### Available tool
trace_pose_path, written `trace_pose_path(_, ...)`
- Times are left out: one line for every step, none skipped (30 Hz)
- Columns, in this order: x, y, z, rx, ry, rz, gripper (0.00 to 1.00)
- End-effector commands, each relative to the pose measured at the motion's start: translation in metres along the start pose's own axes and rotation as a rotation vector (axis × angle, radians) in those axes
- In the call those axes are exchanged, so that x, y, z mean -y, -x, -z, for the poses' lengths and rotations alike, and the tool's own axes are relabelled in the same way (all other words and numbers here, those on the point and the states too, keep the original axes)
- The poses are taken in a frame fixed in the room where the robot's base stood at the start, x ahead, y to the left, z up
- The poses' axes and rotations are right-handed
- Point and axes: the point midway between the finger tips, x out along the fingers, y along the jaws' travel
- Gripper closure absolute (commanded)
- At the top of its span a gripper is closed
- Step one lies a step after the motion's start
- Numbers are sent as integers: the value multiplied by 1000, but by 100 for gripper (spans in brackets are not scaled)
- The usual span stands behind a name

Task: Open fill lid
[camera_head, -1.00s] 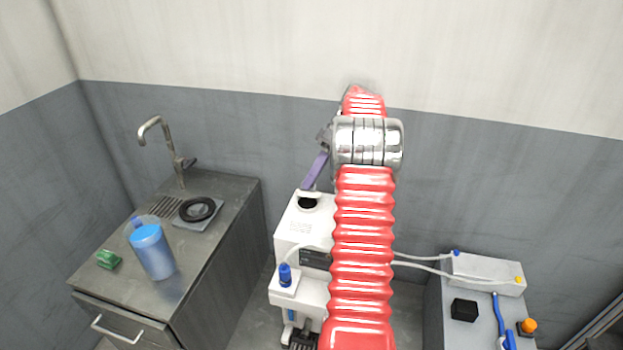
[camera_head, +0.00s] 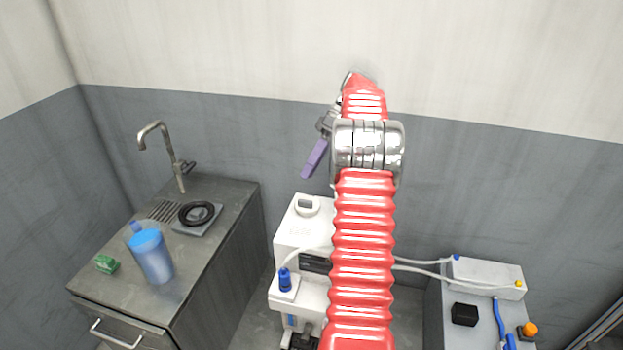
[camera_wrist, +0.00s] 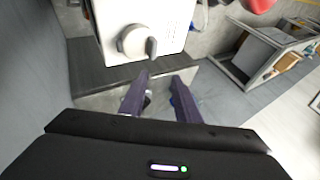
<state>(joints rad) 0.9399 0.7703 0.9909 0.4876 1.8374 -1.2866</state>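The white machine (camera_head: 288,235) stands on the floor, with the round white fill lid (camera_head: 307,205) on its top. In the head view the lid covers the place of the opening. In the wrist view the lid (camera_wrist: 133,41) is a pale disc with a grey tab at its right. My gripper (camera_wrist: 161,79) has two purple fingers spread apart with nothing between them. Their tips appear below the lid in the wrist view, apart from it. In the head view one purple finger (camera_head: 315,158) shows above the machine; the other is hidden.
A steel sink counter (camera_head: 205,260) at left holds a blue jug (camera_head: 152,257), a green block (camera_head: 106,264) and a black ring (camera_head: 196,213). A side unit (camera_head: 485,275) at right joins the machine by pale hoses. A grey wall stands behind the machine.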

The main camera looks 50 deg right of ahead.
Motion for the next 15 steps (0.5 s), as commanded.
trace_pose_path(4, 8, 4, -1, 2, -4, 70)
trace_pose_path(7, 12, 5, 0, 2, -3, 70)
trace_pose_path(10, 17, 7, 0, 2, -3, 70)
trace_pose_path(13, 20, 9, 0, 2, -3, 70)
trace_pose_path(15, 23, 10, 0, 1, -2, 70)
trace_pose_path(17, 27, 12, 0, 1, -2, 70)
trace_pose_path(19, 30, 13, 0, 1, -3, 70)
trace_pose_path(20, 31, 14, 1, 1, -2, 70)
trace_pose_path(22, 34, 14, 1, 1, -1, 70)
trace_pose_path(23, 35, 15, 1, 1, -1, 70)
trace_pose_path(24, 36, 16, 1, 1, -1, 70)
trace_pose_path(24, 37, 16, 1, 0, -1, 70)
trace_pose_path(24, 37, 16, 1, 0, -1, 70)
trace_pose_path(24, 37, 16, 1, 0, -1, 70)
trace_pose_path(25, 37, 16, 1, 0, 0, 70)
